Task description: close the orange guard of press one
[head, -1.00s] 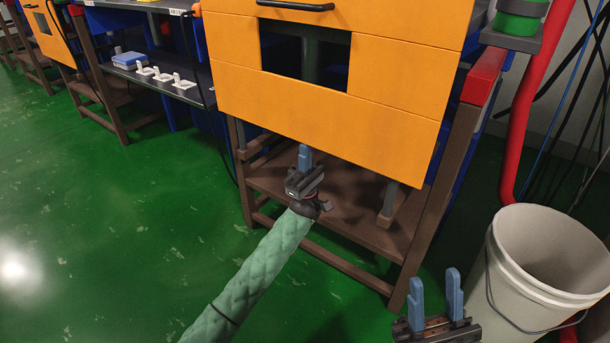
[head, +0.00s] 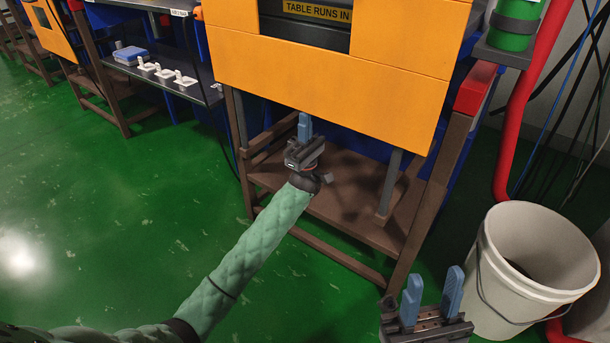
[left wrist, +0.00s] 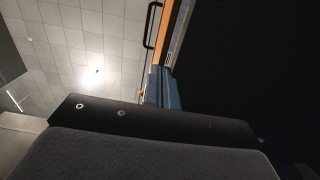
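The orange guard (head: 330,85) of the nearest press fills the top middle of the head view, with a dark window opening in it. Its top and handle are out of that view. The left wrist view looks up along the guard (left wrist: 163,40), which shows nearly edge-on with its dark handle (left wrist: 151,25). My left gripper (head: 305,118) is under the guard's lower edge, blue fingers pointing up. They look together in the left wrist view (left wrist: 161,75), with nothing seen between them; contact with the guard is unclear. My right gripper (head: 433,280) is open and empty at lower right.
The press stands on a brown frame with a lower shelf (head: 345,200). A white bucket (head: 520,265) stands right of it, near my right gripper. A red pipe (head: 520,110) and cables run at the right. Green floor (head: 110,230) is clear at left.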

